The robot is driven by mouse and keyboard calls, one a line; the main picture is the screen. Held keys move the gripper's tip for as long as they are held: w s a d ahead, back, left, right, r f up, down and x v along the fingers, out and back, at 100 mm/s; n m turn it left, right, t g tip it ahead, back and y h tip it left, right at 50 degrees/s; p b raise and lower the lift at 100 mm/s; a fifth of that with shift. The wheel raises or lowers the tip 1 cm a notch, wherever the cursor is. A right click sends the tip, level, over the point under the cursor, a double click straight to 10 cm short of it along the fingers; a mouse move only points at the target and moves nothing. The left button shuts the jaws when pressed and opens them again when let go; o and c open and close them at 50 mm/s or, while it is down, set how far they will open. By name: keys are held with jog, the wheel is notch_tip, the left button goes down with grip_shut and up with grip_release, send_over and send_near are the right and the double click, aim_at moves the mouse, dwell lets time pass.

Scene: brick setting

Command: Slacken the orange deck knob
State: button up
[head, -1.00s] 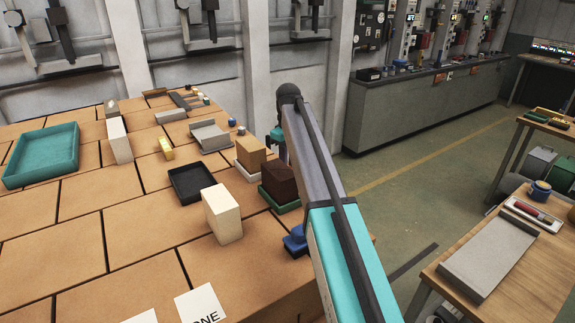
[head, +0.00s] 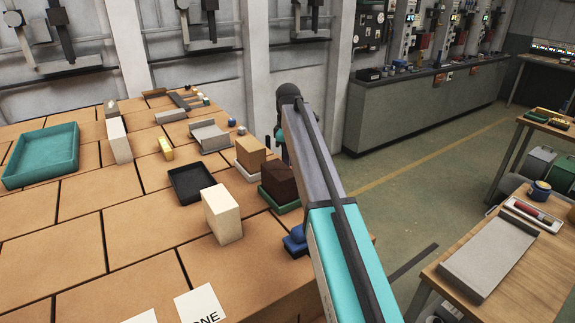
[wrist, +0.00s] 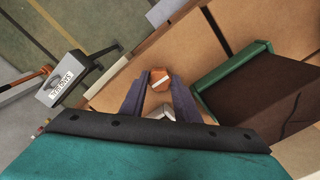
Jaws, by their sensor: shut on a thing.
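In the head view the knob and the fingertips are hidden behind my arm.
A dark brown block (head: 279,180) on a green tray (head: 279,204) stands close by; the green tray (wrist: 232,66) also shows right of the knob in the wrist view. A grey labelled box (wrist: 68,84) and an orange-tipped lever (wrist: 28,82) are at left, label unclear.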

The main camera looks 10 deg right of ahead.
jog(key=shift+s+f, duration=0.1)
jog(key=shift+s, duration=0.05)
jog(key=o, duration=1)
jog(key=shift+o, duration=0.2)
jog(key=shift+r, duration=0.25)
jog(key=shift+r+b, duration=0.4)
jog(key=shift+r, duration=0.5)
notch_tip(320, 180, up, 12)
jog(key=b, duration=0.3)
jog(key=shift+f, duration=0.15)
jog(key=shift+f, duration=0.1)
